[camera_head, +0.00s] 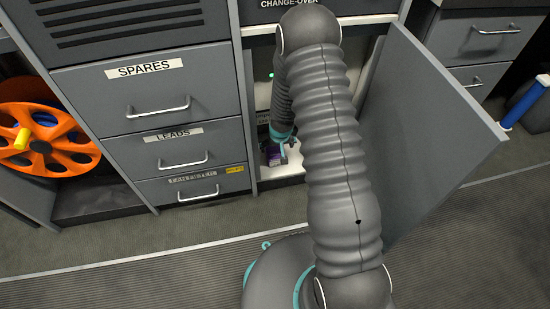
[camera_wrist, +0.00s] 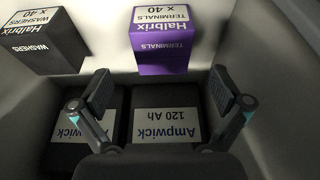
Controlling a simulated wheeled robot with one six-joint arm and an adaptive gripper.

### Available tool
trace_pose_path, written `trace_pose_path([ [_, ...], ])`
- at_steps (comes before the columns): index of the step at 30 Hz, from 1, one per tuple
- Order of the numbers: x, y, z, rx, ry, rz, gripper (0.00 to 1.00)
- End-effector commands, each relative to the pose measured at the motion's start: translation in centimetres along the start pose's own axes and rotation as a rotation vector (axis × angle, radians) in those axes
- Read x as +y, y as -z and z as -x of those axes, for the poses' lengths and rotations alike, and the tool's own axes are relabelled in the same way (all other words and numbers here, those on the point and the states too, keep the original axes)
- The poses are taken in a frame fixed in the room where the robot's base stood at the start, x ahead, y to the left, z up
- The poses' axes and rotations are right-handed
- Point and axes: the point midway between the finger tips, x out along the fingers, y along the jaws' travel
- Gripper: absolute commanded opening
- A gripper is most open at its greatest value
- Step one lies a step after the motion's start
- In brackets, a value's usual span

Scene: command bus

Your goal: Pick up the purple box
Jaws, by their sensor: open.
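The purple box (camera_wrist: 160,50) stands in the upper middle of the wrist view, with a white top label reading "Halbrix TERMINALS x 40". In the head view a small purple patch (camera_head: 274,154) shows low in the open cupboard, mostly hidden by my gripper and arm. My gripper (camera_wrist: 165,90) is open and empty, its two fingers spread wide. In the wrist view the purple box lies beyond the fingertips, between their lines and apart from them. In the head view my gripper (camera_head: 282,147) reaches inside the cupboard, partly hidden by my arm.
A dark "WASHERS" box (camera_wrist: 45,45) stands left of the purple box. Dark "Ampwick 120 Ah" batteries (camera_wrist: 165,128) lie below the fingers. Pale cupboard walls (camera_wrist: 268,85) are close on the right. The open cupboard door (camera_head: 430,130) stands right of my arm; grey drawers (camera_head: 150,100) are left.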

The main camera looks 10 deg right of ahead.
Motion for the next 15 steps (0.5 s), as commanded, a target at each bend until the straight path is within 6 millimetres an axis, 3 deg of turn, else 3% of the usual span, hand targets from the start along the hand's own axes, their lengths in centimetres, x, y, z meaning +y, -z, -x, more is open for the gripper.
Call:
trace_pose_path([
  [7, -0.2, -0.1, -1.5, -0.002, 0.001, 0.004, 1.00],
  [15, -0.4, -0.1, -5.2, 0.000, 0.001, 0.004, 1.00],
])
